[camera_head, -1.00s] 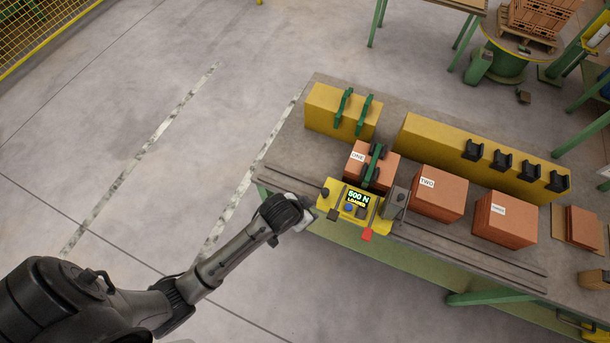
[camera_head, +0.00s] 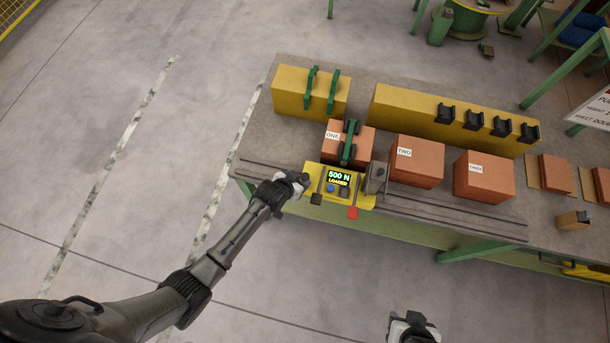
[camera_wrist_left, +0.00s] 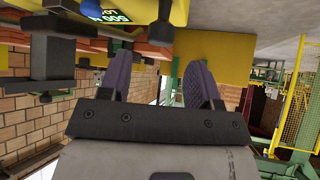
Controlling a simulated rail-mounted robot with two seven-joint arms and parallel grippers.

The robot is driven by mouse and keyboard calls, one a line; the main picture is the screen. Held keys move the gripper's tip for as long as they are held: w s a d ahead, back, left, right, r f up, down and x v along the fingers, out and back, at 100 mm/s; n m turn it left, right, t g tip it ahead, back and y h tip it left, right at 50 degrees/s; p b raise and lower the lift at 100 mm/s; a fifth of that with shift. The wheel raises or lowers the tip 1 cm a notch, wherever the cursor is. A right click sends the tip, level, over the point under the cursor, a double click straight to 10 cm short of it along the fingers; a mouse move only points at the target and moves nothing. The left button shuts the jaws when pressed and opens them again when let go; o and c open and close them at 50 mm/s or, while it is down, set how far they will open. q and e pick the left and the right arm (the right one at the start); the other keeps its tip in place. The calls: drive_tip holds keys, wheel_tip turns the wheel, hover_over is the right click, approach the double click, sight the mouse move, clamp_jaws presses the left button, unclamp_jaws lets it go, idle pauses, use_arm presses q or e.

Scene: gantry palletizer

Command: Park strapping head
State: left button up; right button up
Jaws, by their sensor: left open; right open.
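The yellow strapping head (camera_head: 313,188) sits at the front of the bench by the carton labelled ONE (camera_head: 333,126). Its display (camera_head: 339,180) reads 500 N LOADED. My left gripper (camera_head: 303,179) is open at the head's left end; whether they touch is unclear. In the left wrist view, its open fingers (camera_wrist_left: 158,78) have a dark round knob (camera_wrist_left: 160,32) beyond and between their tips, and the display (camera_wrist_left: 112,12) appears upside down at the top. My right gripper (camera_head: 412,322) is open and empty at the bottom edge, away from the bench.
Cartons TWO (camera_head: 416,165) and THREE (camera_head: 484,180) stand right of the head. Behind are a yellow block with green brackets (camera_head: 290,92) and a long yellow block (camera_head: 402,108) with several black holders. Rails (camera_head: 455,222) run along the bench front. The floor at left is clear.

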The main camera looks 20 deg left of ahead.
sight(305, 176)
use_arm(q)
drive_tip(key=shift+b+x, duration=0.4)
drive_tip(key=shift+x, duration=2.5)
drive_tip(key=shift+c, duration=0.4)
clamp_jaws()
